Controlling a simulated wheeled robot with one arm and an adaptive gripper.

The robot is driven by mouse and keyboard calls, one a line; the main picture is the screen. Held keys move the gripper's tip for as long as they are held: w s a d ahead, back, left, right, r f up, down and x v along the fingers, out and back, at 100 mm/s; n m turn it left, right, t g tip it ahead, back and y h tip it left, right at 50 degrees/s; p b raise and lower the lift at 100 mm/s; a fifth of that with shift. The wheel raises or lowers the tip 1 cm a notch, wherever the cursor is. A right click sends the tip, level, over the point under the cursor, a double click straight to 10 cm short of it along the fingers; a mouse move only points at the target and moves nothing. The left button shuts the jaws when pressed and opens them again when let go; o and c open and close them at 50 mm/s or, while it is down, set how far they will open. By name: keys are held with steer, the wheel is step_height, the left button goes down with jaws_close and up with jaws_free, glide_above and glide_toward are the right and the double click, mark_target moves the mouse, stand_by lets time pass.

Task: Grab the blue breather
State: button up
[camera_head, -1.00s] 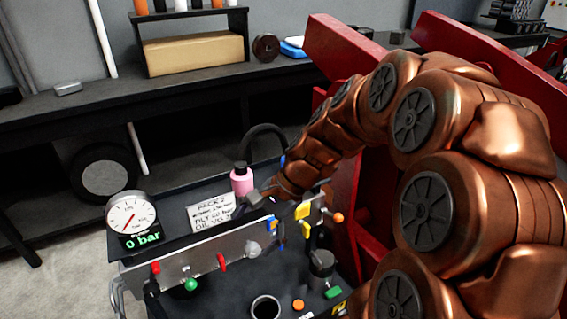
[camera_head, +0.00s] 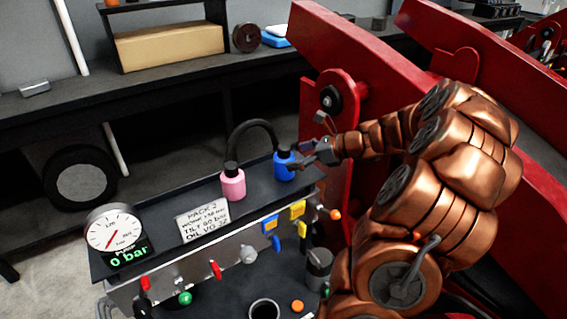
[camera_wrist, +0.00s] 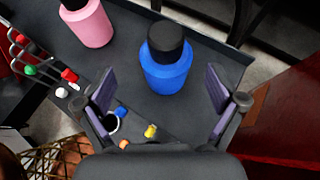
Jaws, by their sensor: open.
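The blue breather (camera_head: 287,169) is a blue bottle-shaped part with a black cap, upright on the dark top shelf of the hydraulic pack. In the wrist view the blue breather (camera_wrist: 167,68) stands ahead of the fingertips, roughly midway between them. My gripper (camera_head: 308,155) is just to its right in the head view, at about cap height. In the wrist view my gripper (camera_wrist: 160,92) is open, with one finger on each side and nothing held. I cannot tell whether a finger touches the breather.
A pink bottle (camera_head: 233,184) with a black cap stands left of the blue one. A black hose loop (camera_head: 258,126) arches behind them. A gauge (camera_head: 114,230) and a label card (camera_head: 203,218) are further left. Red steel arms (camera_head: 345,95) rise close on the right.

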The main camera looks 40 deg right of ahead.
mark_target(290, 156)
steer(key=shift+d+p+x, duration=0.15)
steer(key=shift+p+x, duration=0.1)
steer(key=shift+x, duration=1.05)
steer(key=shift+d+p+x, duration=0.15)
steer(key=shift+p+x, duration=0.1)
steer(key=shift+x, duration=1.05)
steer(key=shift+w, duration=0.15)
steer(key=shift+c, duration=0.4)
steer(key=c, duration=1.3)
steer(key=shift+c, duration=0.3)
steer(key=shift+r, duration=0.1)
